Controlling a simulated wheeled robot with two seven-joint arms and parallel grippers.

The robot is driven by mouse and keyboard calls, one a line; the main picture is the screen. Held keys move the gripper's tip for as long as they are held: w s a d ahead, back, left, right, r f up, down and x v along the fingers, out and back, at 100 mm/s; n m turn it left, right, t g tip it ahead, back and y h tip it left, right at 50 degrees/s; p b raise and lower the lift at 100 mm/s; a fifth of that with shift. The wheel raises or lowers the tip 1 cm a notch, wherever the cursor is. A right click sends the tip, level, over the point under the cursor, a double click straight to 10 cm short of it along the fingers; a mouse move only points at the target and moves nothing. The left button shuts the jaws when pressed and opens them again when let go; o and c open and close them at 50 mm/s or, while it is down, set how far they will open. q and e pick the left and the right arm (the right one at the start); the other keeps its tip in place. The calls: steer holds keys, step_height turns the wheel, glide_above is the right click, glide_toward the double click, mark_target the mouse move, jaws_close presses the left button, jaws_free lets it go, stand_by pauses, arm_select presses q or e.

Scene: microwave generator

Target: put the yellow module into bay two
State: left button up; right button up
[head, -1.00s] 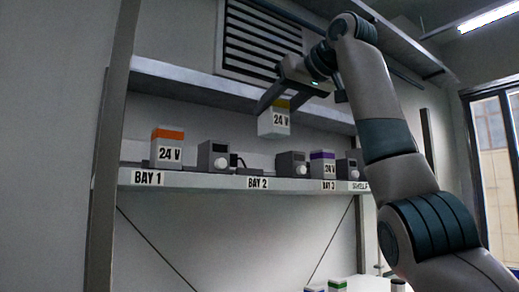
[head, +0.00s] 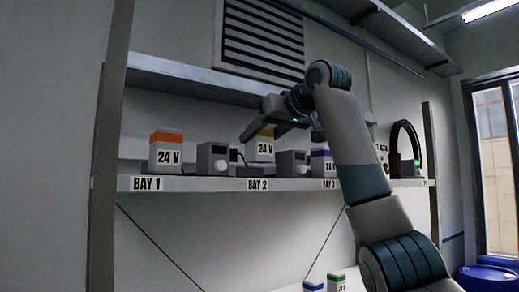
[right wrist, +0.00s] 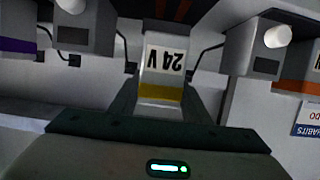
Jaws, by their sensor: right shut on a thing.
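The yellow module (head: 262,150) is a white block marked 24 V with a yellow top. It is upright at bay two, above the BAY 2 label (head: 258,184) and between two grey boxes with white knobs. My right gripper (head: 264,133) is shut on its upper part from above. In the right wrist view the module (right wrist: 163,65) sits between the fingers of the gripper (right wrist: 163,106). I cannot tell whether its base touches the shelf. My left gripper is not in view.
An orange-topped module (head: 166,152) stands at bay one and a purple-topped one (head: 321,160) at bay three. Grey boxes (head: 214,158) (head: 290,163) flank bay two closely. An upper shelf (head: 180,75) runs above. Blue and green modules (head: 336,282) stand lower down.

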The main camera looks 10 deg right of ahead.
mark_target(266, 145)
steer(key=shift+f+p, duration=0.6)
steer(key=shift+f, duration=1)
steer(key=shift+f, duration=0.15)
steer(key=o, duration=1.3)
steer(key=shift+r, duration=0.2)
steer(key=shift+s+d+b, duration=0.15)
steer(key=shift+s+b, duration=0.2)
steer(key=shift+b, duration=0.05)
steer(key=shift+b+v, duration=2.7)
steer(key=shift+v, duration=3)
